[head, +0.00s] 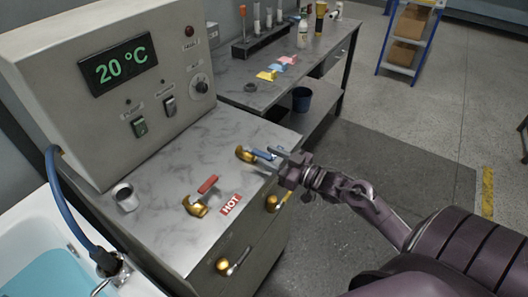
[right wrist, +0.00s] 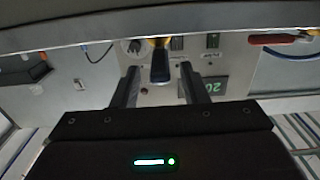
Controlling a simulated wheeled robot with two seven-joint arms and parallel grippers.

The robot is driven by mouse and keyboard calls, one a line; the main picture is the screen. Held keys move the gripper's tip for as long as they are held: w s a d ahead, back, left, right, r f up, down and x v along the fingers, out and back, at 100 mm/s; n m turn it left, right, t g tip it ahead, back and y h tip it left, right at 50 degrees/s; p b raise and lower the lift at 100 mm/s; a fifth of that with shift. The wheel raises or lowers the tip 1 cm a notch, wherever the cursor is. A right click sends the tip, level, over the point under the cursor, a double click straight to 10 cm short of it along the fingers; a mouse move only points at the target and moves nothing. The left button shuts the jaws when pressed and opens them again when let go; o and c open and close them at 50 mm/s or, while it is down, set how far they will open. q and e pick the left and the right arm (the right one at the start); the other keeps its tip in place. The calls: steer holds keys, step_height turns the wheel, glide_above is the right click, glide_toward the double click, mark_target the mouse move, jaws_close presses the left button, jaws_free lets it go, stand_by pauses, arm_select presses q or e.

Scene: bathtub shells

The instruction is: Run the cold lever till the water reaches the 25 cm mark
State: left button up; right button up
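The cold lever (head: 262,154) has a blue handle on a brass valve (head: 245,153) at the right edge of the grey counter. In the right wrist view the blue handle (right wrist: 160,66) points between my fingers with gaps on both sides. My right gripper (head: 284,158) is open at the handle's end; contact cannot be told in the head view. The water (head: 45,276) is light blue in the white tub (head: 28,226) at lower left. No depth mark can be made out. My left gripper is out of view.
A red lever (head: 207,184) stands left of the HOT label (head: 230,204). The control box (head: 110,80) reads 20 °C.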

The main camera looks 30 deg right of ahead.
mark_target(257, 153)
steer(key=shift+x, duration=1.35)
steer(key=shift+s, duration=0.1)
jaws_close()
